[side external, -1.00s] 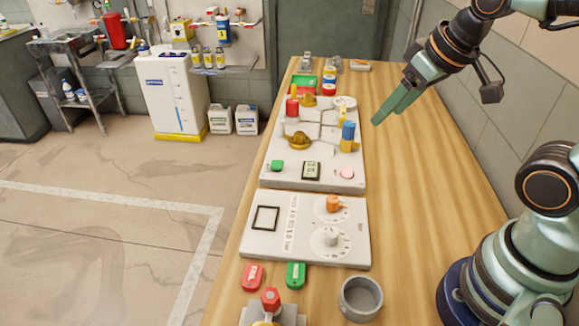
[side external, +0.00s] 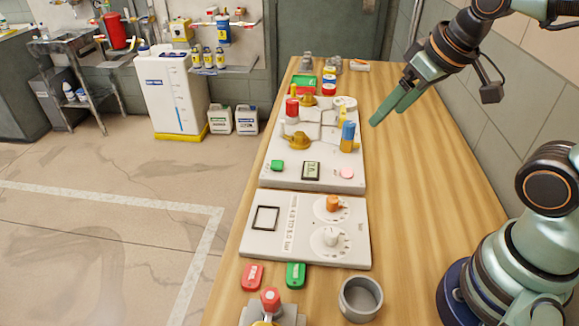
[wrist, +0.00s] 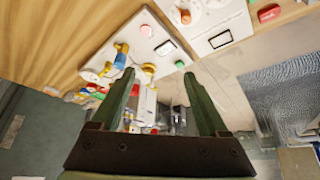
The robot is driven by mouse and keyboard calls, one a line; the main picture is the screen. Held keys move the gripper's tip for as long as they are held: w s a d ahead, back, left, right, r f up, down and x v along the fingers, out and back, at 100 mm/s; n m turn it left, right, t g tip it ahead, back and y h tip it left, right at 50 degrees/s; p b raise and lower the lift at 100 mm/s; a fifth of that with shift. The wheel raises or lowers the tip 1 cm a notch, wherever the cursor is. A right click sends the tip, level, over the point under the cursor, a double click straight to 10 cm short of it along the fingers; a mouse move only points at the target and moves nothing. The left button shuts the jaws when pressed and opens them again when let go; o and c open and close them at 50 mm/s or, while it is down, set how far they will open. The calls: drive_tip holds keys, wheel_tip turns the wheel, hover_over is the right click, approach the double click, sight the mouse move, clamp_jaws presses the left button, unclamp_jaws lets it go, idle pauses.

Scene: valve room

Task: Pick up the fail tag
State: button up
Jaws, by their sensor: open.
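The red tag (side external: 252,276), which I take for the fail tag, lies flat on the wooden bench near its left edge, in front of the white panel. Its label is too small to read. A green tag (side external: 296,274) lies just to its right. In the wrist view the red tag (wrist: 269,13) shows at the top right. My gripper (side external: 388,114) is open and empty above the far part of the bench, well away from the red tag. In the wrist view its two fingers (wrist: 160,75) stand apart with nothing held between them.
A grey round cup (side external: 360,298) and a red-topped valve (side external: 270,300) stand near the tags. A white panel with two dials (side external: 285,240) and a longer valve board (side external: 330,182) lie behind them.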

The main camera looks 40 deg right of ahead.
drive_tip(key=shift+a, duration=0.1)
drive_tip(key=n+g, duration=0.6)
drive_tip(key=n, duration=0.3)
hover_over(250, 275)
wheel_tip(250, 275, down, 19)
drive_tip(key=shift+w+r, duration=0.1)
drive_tip(key=shift+f, duration=3)
